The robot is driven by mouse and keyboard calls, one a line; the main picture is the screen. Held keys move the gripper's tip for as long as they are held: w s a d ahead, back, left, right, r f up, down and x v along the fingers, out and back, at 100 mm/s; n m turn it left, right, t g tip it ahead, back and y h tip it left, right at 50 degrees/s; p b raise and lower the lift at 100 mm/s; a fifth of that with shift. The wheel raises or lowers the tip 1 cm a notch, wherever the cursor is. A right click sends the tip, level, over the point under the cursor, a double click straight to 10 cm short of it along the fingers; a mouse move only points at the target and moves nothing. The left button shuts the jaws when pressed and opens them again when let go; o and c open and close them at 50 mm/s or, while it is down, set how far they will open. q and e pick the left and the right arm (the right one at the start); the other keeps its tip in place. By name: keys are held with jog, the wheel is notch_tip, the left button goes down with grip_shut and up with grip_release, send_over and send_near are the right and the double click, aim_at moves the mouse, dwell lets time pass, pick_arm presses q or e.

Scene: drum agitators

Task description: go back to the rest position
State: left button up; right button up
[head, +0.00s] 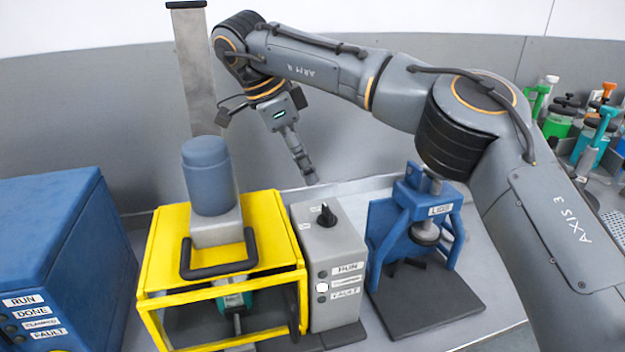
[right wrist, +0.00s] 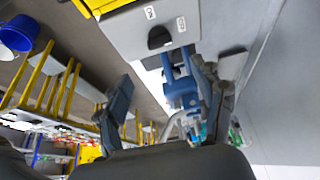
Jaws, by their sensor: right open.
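My right gripper (head: 302,165) hangs in the air above the grey control box, with its fingers pointing down. In the right wrist view its two fingers (right wrist: 165,100) stand apart with nothing between them. My right arm reaches in from the right and bends down at the wrist. My left gripper is not in view. The grey control box (head: 316,252) has a black knob (head: 326,215) on top and labels on its front. The box also shows upside down in the right wrist view (right wrist: 125,35), apart from the fingers.
A yellow guard frame (head: 160,265) with a blue motor (head: 207,175) stands left of the box. A blue labelled stand (head: 385,230) on a dark base is to its right. A blue cabinet (head: 60,240) is far left.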

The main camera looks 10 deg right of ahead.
jog(key=shift+a+r, duration=0.15)
jog(key=shift+r, duration=0.25)
